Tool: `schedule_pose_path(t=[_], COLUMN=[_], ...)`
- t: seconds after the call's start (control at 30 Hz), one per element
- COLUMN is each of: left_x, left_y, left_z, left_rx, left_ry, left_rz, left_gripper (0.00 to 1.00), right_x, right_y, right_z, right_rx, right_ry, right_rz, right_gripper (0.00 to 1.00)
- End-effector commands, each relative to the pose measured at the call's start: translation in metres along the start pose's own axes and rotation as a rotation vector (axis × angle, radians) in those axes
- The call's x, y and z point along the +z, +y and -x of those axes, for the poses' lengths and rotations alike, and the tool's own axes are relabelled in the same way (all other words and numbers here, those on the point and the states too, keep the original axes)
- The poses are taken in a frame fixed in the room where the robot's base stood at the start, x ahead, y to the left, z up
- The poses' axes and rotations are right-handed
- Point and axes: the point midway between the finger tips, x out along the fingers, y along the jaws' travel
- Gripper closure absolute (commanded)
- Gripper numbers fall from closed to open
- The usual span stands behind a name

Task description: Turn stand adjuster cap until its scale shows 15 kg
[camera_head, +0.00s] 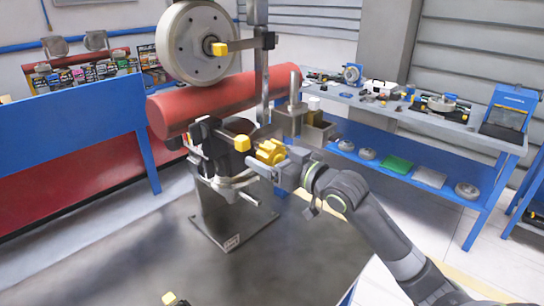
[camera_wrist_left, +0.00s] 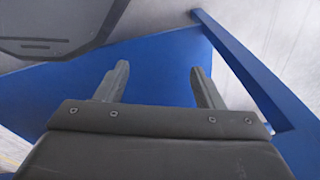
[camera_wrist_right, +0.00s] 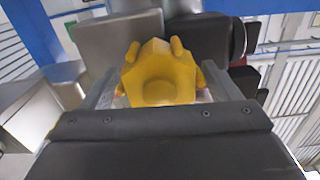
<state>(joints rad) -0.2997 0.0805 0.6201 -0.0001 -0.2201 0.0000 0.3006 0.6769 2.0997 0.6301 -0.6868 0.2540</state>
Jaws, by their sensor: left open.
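The yellow lobed adjuster cap (camera_head: 271,152) is on the stand (camera_head: 226,205), right of centre in the head view. My right gripper (camera_head: 262,165) is at the cap. In the right wrist view the cap (camera_wrist_right: 160,80) sits between the two fingers, which are spread wide on either side of its lobes. I cannot tell whether the fingers touch it. The scale is not readable in any view. My left gripper (camera_wrist_left: 160,82) is open and empty in the left wrist view, with a blue surface beyond it.
A large pale wheel (camera_head: 196,42) and a red cylinder (camera_head: 225,100) are above and behind the stand. A blue workbench (camera_head: 420,115) with tools stands at the right. A blue panel (camera_head: 80,120) is at the left. The grey tabletop (camera_head: 290,270) in front is mostly clear.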

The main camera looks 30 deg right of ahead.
Motion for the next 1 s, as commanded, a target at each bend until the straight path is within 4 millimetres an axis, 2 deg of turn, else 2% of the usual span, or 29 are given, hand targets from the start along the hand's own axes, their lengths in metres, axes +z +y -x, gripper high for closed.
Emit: schedule_pose_path(t=[0.03,0.3,0.67,1.0], left_x=[0.000,0.000,0.001,0.003], left_y=[0.000,0.000,0.001,0.003], left_z=[0.000,0.000,-0.006,-0.025], left_rx=[0.000,0.000,0.000,0.001], left_ry=[0.000,-0.001,-0.001,-0.001], left_rz=[0.000,0.000,0.000,0.000], left_gripper=[0.38,0.38,0.38,0.38], right_x=[0.000,0.000,0.001,0.003], right_y=[0.000,0.000,0.000,-0.001], right_z=[0.000,0.000,0.000,0.000], right_rx=[0.000,0.000,0.000,0.000], right_ry=[0.000,0.000,0.000,0.002], right_rz=[0.000,0.000,0.070,0.330], right_gripper=[0.24,0.56,0.56,0.56])
